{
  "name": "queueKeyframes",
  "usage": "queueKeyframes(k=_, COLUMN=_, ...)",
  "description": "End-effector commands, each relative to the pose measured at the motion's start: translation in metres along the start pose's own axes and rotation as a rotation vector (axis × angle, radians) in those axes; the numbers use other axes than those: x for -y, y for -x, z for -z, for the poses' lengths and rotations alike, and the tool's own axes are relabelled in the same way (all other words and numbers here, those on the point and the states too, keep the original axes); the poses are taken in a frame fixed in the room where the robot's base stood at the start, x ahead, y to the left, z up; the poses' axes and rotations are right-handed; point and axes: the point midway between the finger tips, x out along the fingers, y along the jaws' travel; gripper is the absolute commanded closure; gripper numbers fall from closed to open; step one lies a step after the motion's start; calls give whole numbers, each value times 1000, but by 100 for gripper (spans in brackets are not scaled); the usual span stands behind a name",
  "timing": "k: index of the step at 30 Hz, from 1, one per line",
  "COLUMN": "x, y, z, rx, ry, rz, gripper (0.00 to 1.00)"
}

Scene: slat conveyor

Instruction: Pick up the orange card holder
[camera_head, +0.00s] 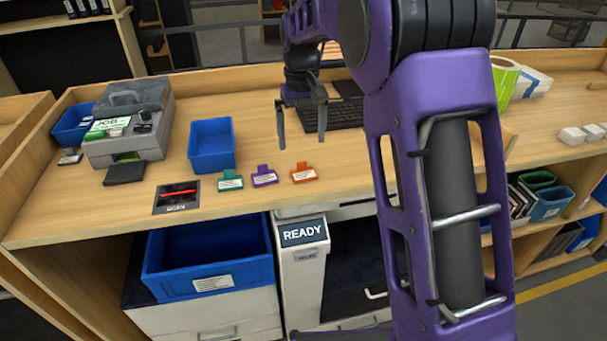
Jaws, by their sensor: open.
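The orange card holder (304,175) lies on the wooden desk near its front edge, with a white label on it. It is the rightmost of three similar holders. A purple holder (264,178) lies just left of it, and a green holder (230,182) lies further left. My gripper (301,143) is open and empty, its two dark fingers pointing down. In the picture it is just above and behind the orange holder, apart from it; its exact height over the desk is hard to tell.
A blue bin (211,146) stands left of the holders. A scanner mat (176,198) with a red line lies left at the front edge. A keyboard (332,116) is behind my gripper. A grey machine (127,120) stands at the left. A larger blue bin (205,262) is below the desk.

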Motion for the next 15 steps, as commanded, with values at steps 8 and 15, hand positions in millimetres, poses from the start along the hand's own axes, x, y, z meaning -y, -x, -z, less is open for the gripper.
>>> queueKeyframes(k=8, x=0, y=-29, z=0, rx=0, ry=-1, rz=0, gripper=0)
queueKeyframes(k=15, x=0, y=-60, z=-4, rx=2, ry=-1, rz=0, gripper=0)
